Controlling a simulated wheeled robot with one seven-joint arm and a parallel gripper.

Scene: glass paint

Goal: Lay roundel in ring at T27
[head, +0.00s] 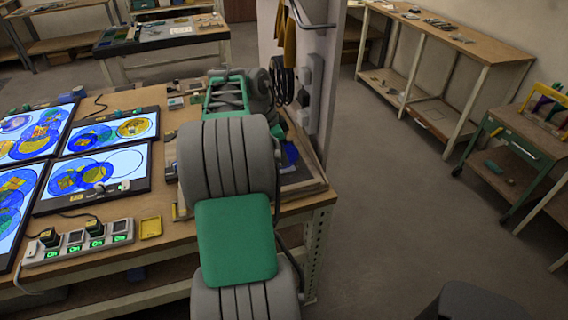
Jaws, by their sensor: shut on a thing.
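Several lit panels lie on the wooden table at the left, and one of them (92,175) shows blue glass discs with yellow pieces. The upper right panel (92,143) carries overlapping blue circles and a yellow disc (133,127). I cannot tell which disc is the roundel or which outline is the ring, and no T27 label is readable. My grey and green arm reaches from the bottom centre over the table's right end. My gripper's fingertips are hidden behind the arm, so what they hold does not show.
A power strip (78,243) with lit switches lies at the table's front edge, beside a small yellow tray (151,228). A wall post with hooks (308,75) stands just right of the arm. Open floor (400,215) lies to the right, before a green cart (520,150).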

